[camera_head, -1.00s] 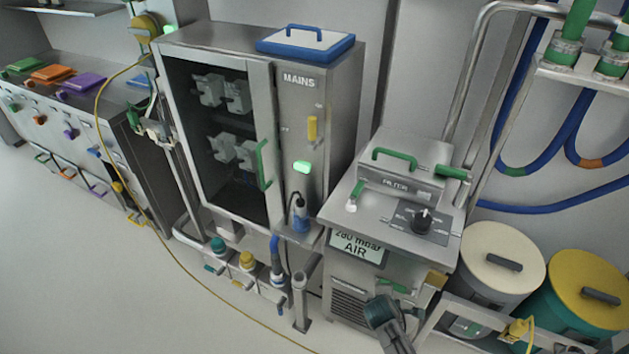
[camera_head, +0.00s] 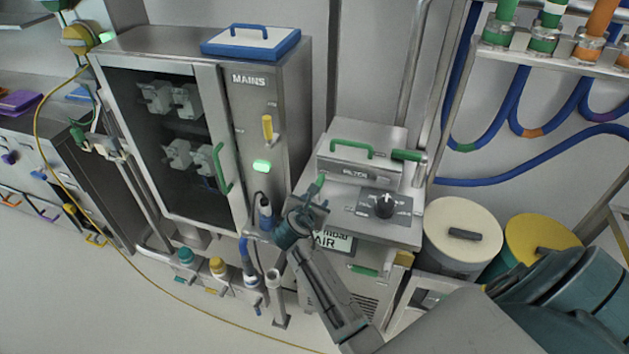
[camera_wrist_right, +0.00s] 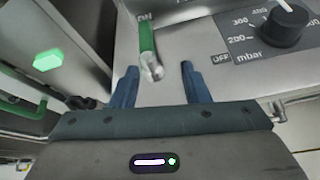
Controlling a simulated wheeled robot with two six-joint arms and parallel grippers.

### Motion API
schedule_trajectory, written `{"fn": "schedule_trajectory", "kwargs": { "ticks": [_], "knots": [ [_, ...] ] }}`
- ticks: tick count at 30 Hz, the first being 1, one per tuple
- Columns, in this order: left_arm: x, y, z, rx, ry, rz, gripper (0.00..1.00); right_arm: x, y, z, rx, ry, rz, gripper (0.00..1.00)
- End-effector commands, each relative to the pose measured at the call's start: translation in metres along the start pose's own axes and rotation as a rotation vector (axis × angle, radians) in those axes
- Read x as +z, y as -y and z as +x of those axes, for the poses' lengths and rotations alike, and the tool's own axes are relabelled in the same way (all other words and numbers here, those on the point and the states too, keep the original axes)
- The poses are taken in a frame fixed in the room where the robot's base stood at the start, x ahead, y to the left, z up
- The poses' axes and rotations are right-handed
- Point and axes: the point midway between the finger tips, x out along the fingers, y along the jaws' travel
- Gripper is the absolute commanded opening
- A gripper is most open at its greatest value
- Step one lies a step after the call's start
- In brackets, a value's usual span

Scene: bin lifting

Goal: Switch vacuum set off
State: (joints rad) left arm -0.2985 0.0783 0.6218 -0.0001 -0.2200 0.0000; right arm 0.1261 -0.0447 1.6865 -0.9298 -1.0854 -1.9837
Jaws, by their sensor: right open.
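The vacuum set (camera_head: 405,228) is a steel cabinet with a filter box, a black mbar dial (camera_head: 384,204) and a lit AIR display (camera_head: 337,242) on its front. A small green lever (camera_head: 318,182) with a silver end stands at its top left. In the right wrist view the lever (camera_wrist_right: 147,38) has its green part by the ON label, and the OFF label (camera_wrist_right: 221,60) lies to the right. My right gripper (camera_head: 308,208) is open and empty at the cabinet's front left edge. Its two fingers (camera_wrist_right: 159,78) point at the lever, apart from it. My left gripper is not in view.
The MAINS cabinet (camera_head: 280,110), with a yellow lever and green lamp, stands close on the left. The filter box (camera_head: 358,168) is behind the lever. Two lidded drums (camera_head: 463,232) stand at the right, below blue hoses. Open floor lies at the front left.

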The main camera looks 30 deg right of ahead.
Motion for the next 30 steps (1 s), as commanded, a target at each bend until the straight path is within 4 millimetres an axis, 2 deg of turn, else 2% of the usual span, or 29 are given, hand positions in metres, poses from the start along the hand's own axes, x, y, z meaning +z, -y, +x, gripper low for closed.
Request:
{"fn": "schedule_trajectory", "kwargs": {
  "ticks": [3, 6, 11, 21, 30],
  "knots": [
    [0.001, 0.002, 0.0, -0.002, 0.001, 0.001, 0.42, 0.01, -0.017, 0.005, 0.006, 0.041, -0.126, 0.42],
    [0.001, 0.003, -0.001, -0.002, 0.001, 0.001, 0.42, 0.013, -0.022, 0.009, 0.007, 0.054, -0.173, 0.42],
    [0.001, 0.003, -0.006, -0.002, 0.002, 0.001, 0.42, 0.016, -0.023, 0.027, 0.006, 0.058, -0.181, 0.42],
    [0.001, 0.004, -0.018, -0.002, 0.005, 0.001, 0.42, 0.019, -0.023, 0.089, 0.005, 0.055, -0.178, 0.42],
    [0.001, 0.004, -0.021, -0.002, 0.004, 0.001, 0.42, 0.019, -0.023, 0.114, 0.007, 0.055, -0.175, 0.42]
  ]
}}
